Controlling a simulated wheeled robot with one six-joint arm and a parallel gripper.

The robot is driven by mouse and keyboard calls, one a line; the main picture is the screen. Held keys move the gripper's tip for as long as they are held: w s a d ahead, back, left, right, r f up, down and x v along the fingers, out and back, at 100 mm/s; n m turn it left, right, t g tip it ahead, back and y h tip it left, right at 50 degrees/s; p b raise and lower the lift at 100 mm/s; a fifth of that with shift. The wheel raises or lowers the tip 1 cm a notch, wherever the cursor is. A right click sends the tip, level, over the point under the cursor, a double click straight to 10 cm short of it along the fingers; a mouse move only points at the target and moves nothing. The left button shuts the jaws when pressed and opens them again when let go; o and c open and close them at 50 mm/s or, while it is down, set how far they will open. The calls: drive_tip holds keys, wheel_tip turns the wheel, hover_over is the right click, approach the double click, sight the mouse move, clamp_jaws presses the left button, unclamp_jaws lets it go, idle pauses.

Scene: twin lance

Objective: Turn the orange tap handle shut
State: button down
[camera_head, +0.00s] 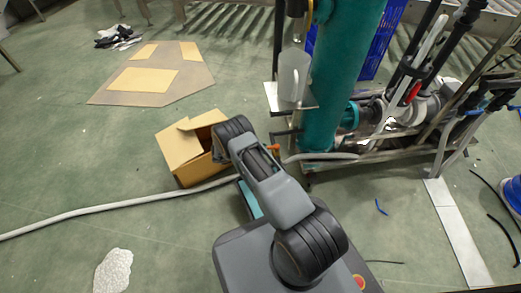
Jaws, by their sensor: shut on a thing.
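A small orange piece (275,148), which looks like the tap handle, shows just right of my dark arm link, near the foot of the green column. Only a bit of it is visible, and its angle cannot be told. My arm reaches up from the bottom centre and bends at a dark joint left of the orange piece. My gripper's fingers are hidden behind the arm, so their contact with the handle is not visible.
A thick teal column (338,75) stands right of the arm, with a metal frame and machinery beside it. An open cardboard box (183,160) sits left of the arm. A grey hose (110,209) crosses the floor. Flattened cardboard (110,95) lies far left.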

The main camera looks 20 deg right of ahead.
idle(0.3)
drive_tip(key=c, duration=1.1)
unclamp_jaws()
drive_tip(key=v, duration=1.3)
drive_tip(key=shift+w+a, duration=0.15)
drive_tip(key=shift+a, duration=0.15)
drive_tip(key=shift+r, duration=0.15)
